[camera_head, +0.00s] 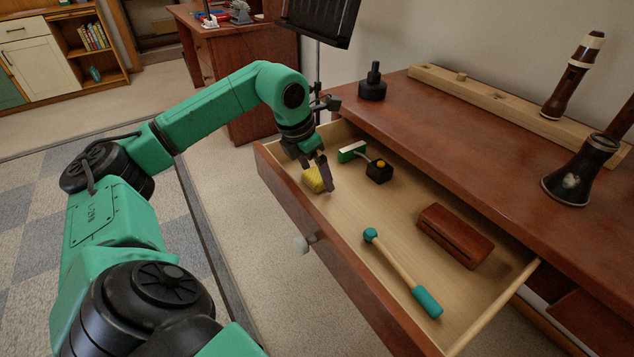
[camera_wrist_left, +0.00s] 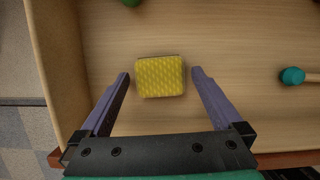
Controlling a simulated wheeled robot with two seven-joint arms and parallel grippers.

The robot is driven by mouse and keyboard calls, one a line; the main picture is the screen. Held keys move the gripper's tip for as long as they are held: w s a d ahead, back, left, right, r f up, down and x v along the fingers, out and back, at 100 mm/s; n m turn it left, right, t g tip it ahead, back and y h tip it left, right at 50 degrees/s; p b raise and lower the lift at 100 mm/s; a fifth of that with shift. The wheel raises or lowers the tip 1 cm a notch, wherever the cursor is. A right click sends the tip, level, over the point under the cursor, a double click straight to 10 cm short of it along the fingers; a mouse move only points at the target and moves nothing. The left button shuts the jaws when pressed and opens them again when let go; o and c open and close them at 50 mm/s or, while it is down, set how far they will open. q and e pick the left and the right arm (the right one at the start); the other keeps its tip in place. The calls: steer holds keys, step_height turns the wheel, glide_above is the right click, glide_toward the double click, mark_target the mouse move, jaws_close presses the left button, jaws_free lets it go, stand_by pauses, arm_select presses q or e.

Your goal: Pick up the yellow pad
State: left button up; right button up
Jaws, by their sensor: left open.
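The yellow pad (camera_head: 314,180) lies in the open drawer, near its left end, with my left gripper (camera_head: 322,172) right over it. In the left wrist view the yellow pad (camera_wrist_left: 160,76) is a small textured block lying flat on the pale drawer floor. The fingers of my left gripper (camera_wrist_left: 162,76) are spread wide, one on each side of the pad, with a gap on both sides. The left gripper is open and empty. My right gripper is not in view.

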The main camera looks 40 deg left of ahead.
arm_select(q)
steer(key=c, duration=1.2)
steer(key=shift+c, duration=0.2)
steer(key=shift+r, duration=0.15)
